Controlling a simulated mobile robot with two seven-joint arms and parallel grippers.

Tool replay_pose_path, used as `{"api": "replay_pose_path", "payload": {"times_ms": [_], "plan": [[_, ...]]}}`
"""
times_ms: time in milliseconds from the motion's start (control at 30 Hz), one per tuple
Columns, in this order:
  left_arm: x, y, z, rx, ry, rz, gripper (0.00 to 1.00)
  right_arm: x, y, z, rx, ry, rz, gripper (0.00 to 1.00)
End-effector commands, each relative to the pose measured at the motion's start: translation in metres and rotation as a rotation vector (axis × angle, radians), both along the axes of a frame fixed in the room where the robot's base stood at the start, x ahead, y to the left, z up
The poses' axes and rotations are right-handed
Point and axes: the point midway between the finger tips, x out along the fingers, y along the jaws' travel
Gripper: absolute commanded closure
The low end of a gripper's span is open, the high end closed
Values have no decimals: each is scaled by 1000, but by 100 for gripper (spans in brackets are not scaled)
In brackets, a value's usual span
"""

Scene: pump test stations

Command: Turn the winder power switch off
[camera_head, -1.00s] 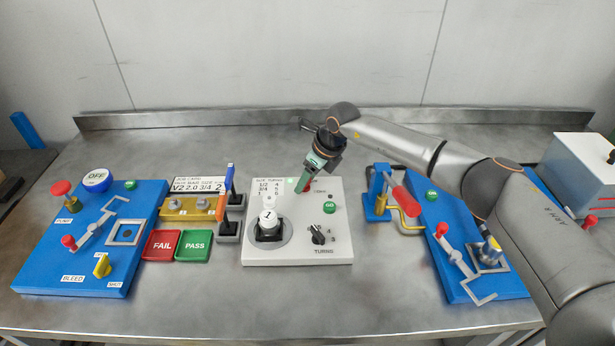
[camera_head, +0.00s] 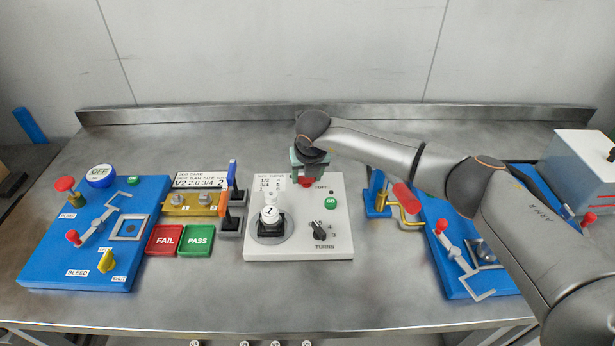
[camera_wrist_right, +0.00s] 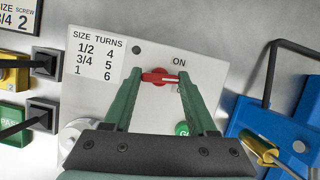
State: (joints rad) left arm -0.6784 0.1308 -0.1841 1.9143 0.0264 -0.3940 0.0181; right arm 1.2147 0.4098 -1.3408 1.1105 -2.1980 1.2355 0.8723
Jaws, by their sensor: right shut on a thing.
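The white winder panel (camera_head: 297,243) stands in the middle of the table. Its red switch (camera_wrist_right: 160,77) lies crosswise in the wrist view, below the ON label (camera_wrist_right: 179,62); the lower label is mostly hidden by a finger. My right gripper (camera_head: 308,173) is over the panel's upper part, its green fingers on both sides of the switch and shut on it. In the head view only some red of the switch shows under the gripper. A small round lamp (camera_wrist_right: 136,50) beside the size card looks dark. My left gripper is not in view.
The panel also carries a green GO button (camera_head: 330,203), a black TURNS knob (camera_head: 319,230) and a white-topped part (camera_head: 270,214). Blue stations stand left (camera_head: 47,250) and right (camera_head: 450,280). FAIL (camera_head: 164,240) and PASS (camera_head: 197,240) pads lie left of the panel. The front table strip is clear.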

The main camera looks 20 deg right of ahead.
Motion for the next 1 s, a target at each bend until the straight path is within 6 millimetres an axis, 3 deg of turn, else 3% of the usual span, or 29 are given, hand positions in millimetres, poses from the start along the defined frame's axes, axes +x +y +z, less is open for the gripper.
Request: {"api": "replay_pose_path", "payload": {"times_ms": [333,867,900,1000], "plan": [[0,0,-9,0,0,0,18,1,1,0,1,-2,-138,98],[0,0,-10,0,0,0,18,1,1,1,2,-1,-162,98],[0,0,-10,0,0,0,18,1,1,1,2,-1,-162,39],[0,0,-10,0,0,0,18,1,1,1,2,-1,-162,28]]}}
